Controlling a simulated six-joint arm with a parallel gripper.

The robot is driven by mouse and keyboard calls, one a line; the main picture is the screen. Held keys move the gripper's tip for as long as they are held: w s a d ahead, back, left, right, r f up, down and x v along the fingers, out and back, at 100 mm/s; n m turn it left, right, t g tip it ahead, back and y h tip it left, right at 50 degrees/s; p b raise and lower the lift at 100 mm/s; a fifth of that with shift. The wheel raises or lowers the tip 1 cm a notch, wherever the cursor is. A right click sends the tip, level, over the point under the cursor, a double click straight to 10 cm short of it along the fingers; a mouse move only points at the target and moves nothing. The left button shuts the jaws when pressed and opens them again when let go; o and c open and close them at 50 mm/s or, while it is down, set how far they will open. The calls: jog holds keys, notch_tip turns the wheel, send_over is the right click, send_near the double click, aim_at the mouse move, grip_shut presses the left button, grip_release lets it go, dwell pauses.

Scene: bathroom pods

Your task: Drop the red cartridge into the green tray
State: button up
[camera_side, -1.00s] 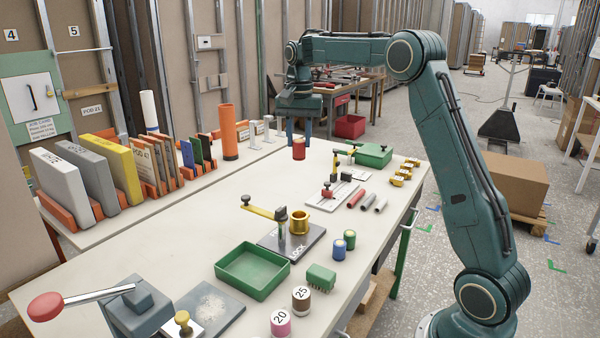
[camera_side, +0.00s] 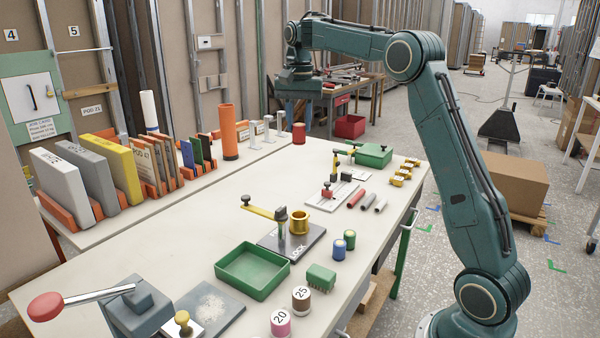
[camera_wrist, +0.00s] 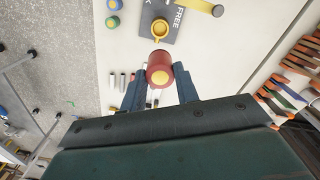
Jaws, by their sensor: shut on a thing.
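The red cartridge (camera_side: 299,133) hangs in my gripper (camera_side: 299,120) over the far part of the white table. In the wrist view the cartridge (camera_wrist: 158,66), with a yellow end, sits between the two dark fingers of my gripper (camera_wrist: 160,88), which are shut on it. The green tray (camera_side: 252,270) is an open, shallow rectangular box on the near part of the table and looks empty. It is well away from my gripper, toward the camera, and is not in the wrist view.
A grey plate (camera_side: 310,240) with a brass ring (camera_side: 299,223) and a yellow lever stands just behind the tray. A tall orange tube (camera_side: 229,132) and a binder rack line the left.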

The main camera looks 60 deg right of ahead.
jog(key=shift+a+r, duration=0.1)
jog(key=shift+r, duration=0.4)
jog(key=a, duration=1.9)
notch_tip(320, 180, down, 21)
jog(key=shift+w+d, duration=0.15)
jog(key=shift+d, duration=0.1)
jog(key=shift+f, duration=2.9)
